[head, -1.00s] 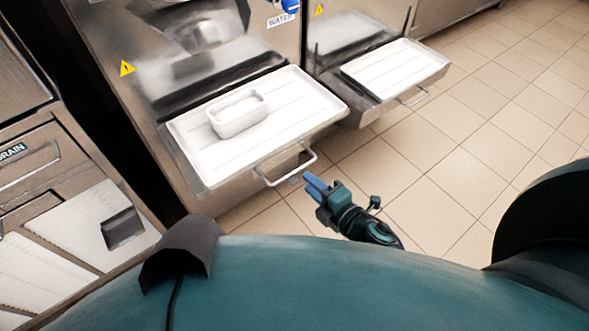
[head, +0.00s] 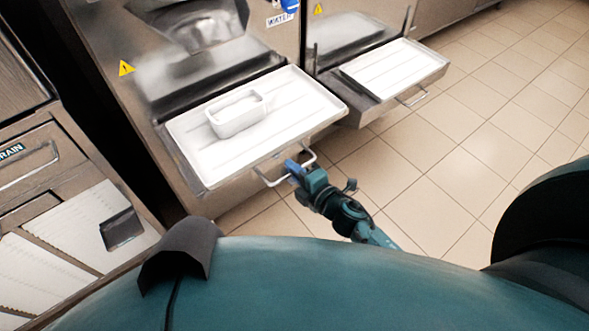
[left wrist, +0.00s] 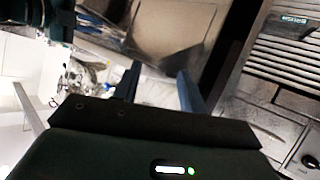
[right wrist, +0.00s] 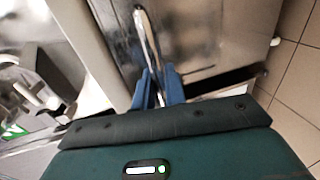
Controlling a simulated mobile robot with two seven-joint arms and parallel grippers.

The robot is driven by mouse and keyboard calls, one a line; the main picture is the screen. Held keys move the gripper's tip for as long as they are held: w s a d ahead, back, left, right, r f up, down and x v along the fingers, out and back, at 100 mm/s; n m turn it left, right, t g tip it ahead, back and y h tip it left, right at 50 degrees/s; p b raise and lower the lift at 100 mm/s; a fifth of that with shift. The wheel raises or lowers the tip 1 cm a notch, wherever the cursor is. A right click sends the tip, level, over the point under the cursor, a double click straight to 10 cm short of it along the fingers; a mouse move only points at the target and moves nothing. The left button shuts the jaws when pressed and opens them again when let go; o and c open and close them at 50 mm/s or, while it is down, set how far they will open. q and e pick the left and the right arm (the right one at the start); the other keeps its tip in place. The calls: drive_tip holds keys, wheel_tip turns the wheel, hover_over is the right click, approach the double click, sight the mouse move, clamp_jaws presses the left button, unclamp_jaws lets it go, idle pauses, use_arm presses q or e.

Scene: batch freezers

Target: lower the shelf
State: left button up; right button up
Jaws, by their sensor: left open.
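The shelf (head: 290,105) is a white ribbed tray at the front of the left freezer, and it looks level. Its bar handle (head: 262,180) sticks out from the front edge. My right gripper (head: 292,168) is at the right part of this handle. In the right wrist view the handle bar (right wrist: 147,40) runs between the blue fingers (right wrist: 158,85), which are close together on it. My left gripper (left wrist: 158,85) shows only in the left wrist view, with its fingers apart and nothing between them.
A white rectangular tub (head: 238,112) stands on the shelf. A second freezer to the right has a similar white shelf (head: 395,68) with its own handle. A metal unit with a drawer handle (head: 30,165) stands at the left. The tiled floor (head: 450,170) to the right is clear.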

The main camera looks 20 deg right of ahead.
use_arm(q)
drive_tip(key=shift+w+r, duration=0.1)
use_arm(e)
clamp_jaws()
drive_tip(key=shift+f, duration=0.1)
drive_tip(key=shift+f+b, duration=0.35)
drive_tip(key=shift+b, duration=0.05)
use_arm(q)
drive_tip(key=f+m+t+b, duration=0.1)
drive_tip(key=f+b, duration=0.1)
drive_tip(key=b, duration=0.3)
drive_tip(key=f+m+t+b, duration=0.1)
drive_tip(key=f+b, duration=0.1)
drive_tip(key=b, duration=0.3)
drive_tip(key=shift+a+b, duration=0.2)
drive_tip(key=shift+b, duration=0.1)
use_arm(e)
wheel_tip(320, 180, down, 12)
drive_tip(key=shift+r, duration=0.2)
drive_tip(key=shift+s, duration=0.1)
